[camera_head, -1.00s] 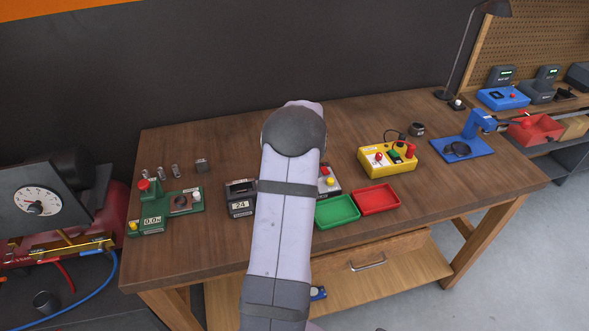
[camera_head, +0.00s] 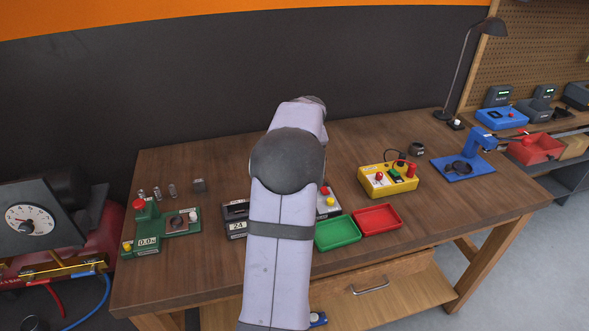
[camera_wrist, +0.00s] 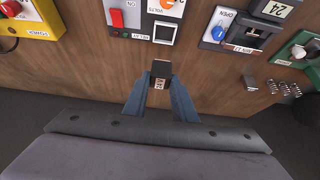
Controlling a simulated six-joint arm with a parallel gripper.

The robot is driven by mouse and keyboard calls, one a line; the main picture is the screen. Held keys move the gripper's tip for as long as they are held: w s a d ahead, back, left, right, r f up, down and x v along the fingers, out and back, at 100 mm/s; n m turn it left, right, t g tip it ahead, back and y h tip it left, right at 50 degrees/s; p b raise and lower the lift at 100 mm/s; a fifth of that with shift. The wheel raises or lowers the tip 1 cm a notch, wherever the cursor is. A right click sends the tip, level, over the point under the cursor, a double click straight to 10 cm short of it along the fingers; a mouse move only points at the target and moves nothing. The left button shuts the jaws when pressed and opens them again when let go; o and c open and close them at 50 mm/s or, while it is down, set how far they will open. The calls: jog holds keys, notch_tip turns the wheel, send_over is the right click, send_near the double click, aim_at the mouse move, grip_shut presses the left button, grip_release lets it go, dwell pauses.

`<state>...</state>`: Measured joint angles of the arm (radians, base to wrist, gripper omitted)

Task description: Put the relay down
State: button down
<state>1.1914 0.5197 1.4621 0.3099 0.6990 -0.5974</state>
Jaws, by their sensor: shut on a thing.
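The relay is a small dark block (camera_wrist: 159,75) with a pale label on its near face, in the wrist view. My gripper (camera_wrist: 160,84) is shut on it, with one blue-grey finger on each side. The brown wooden bench top lies beyond it; I cannot tell how far the relay is above the wood. A grey device with a label and an orange-marked dial (camera_wrist: 160,22) sits just past the relay. In the head view my arm hides the gripper and the relay.
The bench (camera_head: 200,260) holds a green tester (camera_head: 165,225), a dark block (camera_head: 199,185), several metal cylinders (camera_head: 157,192), a green tray (camera_head: 337,233), a red tray (camera_head: 377,219), a yellow box (camera_head: 388,180) and a blue stand (camera_head: 463,165). Bare wood lies between the dark block and the arm.

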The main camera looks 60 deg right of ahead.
jog(key=s+d+m+g+b, duration=0.15)
jog(key=s+d, duration=0.25)
jog(key=s, duration=0.7)
jog(key=m+g+h, duration=0.2)
jog(key=m+g, duration=0.1)
jog(key=m, duration=0.4)
send_over(378, 217)
jog(key=a, duration=0.3)
jog(key=shift+f+t+b, duration=0.25)
jog(key=shift+f+b, duration=0.2)
jog(key=shift+f, duration=0.2)
jog(key=shift+s+m, duration=0.1)
jog(key=shift+m, duration=0.15)
jog(key=shift+f+p, duration=1.5)
jog(key=shift+f, duration=3.55)
jog(key=shift+f, duration=0.15)
jog(key=c, duration=1.5)
grip_release()
